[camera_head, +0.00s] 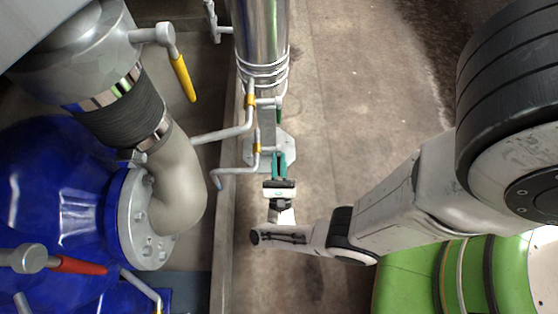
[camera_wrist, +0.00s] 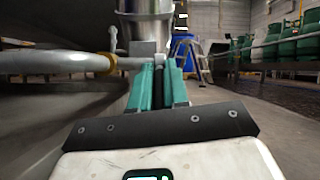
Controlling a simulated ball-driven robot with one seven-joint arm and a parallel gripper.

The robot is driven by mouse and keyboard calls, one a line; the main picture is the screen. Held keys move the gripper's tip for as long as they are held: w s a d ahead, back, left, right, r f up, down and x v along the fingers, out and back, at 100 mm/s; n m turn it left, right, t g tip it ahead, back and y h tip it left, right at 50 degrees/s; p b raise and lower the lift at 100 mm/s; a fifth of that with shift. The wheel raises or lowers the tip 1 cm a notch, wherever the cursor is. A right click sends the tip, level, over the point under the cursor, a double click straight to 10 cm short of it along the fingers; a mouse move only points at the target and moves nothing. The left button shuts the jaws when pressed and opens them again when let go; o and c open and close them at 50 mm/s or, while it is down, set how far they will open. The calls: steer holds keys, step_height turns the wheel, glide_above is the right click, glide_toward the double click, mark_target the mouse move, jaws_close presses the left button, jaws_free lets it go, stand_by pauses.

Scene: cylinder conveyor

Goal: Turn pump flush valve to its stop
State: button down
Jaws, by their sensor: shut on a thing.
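A thin grey pipe (camera_head: 230,172) with a yellow band (camera_head: 257,148) runs beside the foot of a shiny steel column in the head view. In the wrist view the pipe (camera_wrist: 55,62) comes in from the left with its yellow band (camera_wrist: 111,61), and a grey valve part (camera_wrist: 130,62) continues right to my fingers. My gripper (camera_head: 279,154) has green fingers and is shut at this valve part. In the wrist view the fingers (camera_wrist: 160,70) close around a narrow grey piece, apparently the valve's lever. Most of that piece is hidden.
The steel column (camera_head: 262,35) stands just beyond my gripper. A blue tank (camera_head: 60,190) with a yellow handle (camera_head: 184,79) and red handle (camera_head: 80,266) is left. Concrete floor (camera_head: 350,110) is open at right.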

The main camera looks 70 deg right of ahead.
stand_by(0.3)
steer(key=c, duration=1.1)
jaws_free()
